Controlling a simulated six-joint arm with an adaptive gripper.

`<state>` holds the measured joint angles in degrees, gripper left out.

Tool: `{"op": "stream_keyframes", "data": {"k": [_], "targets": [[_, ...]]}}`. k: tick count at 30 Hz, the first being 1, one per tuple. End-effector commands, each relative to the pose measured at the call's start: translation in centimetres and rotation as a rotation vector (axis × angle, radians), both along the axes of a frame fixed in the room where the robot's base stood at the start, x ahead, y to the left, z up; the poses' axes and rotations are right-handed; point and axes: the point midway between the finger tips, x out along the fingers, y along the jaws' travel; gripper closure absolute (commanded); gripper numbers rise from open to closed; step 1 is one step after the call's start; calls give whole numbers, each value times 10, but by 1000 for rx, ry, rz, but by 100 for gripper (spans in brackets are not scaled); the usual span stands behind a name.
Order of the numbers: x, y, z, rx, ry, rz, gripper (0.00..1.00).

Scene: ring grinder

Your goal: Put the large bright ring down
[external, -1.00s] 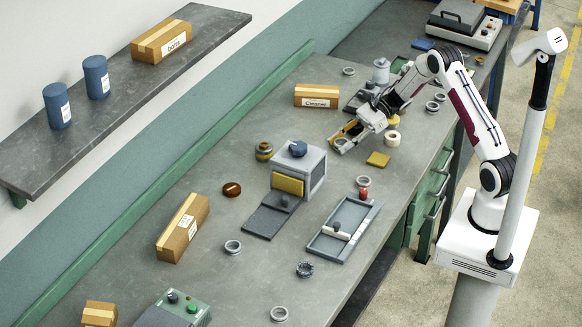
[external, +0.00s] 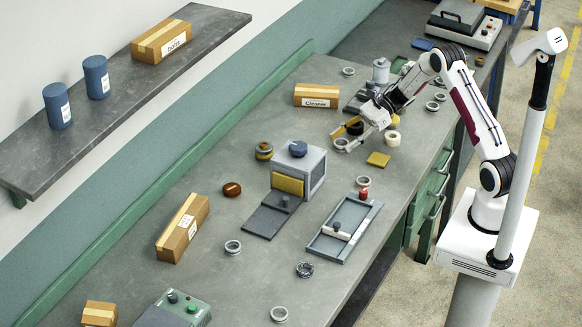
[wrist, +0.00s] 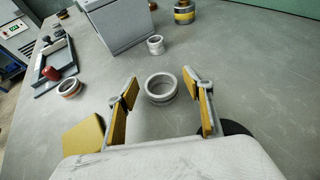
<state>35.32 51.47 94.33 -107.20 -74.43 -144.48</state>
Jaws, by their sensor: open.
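The large bright ring (wrist: 160,88) lies flat on the grey bench, a short pale metal cylinder with an open centre. It also shows in the external view (external: 341,145), just by my fingertips. My gripper (wrist: 162,82) is open, its yellow-padded fingers spread wide on either side of the ring with a gap at each side. In the external view my gripper (external: 350,138) is low over the bench. How far the fingertips are above the bench I cannot tell.
A smaller ring (wrist: 155,45) stands near the grey grinder box (wrist: 112,25). A yellow pad (external: 379,159), a cream ring (external: 392,138) and a black disc (external: 355,128) are close to my gripper.

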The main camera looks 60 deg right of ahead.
Motion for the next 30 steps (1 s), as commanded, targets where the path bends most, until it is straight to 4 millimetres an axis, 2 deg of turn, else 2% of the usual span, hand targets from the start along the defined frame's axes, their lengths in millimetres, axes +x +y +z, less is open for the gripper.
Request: {"op": "stream_keyframes", "data": {"k": [18,30], "targets": [[-41,-71,33,-1,0,-3,49],[-48,-84,40,0,1,0,49]]}}
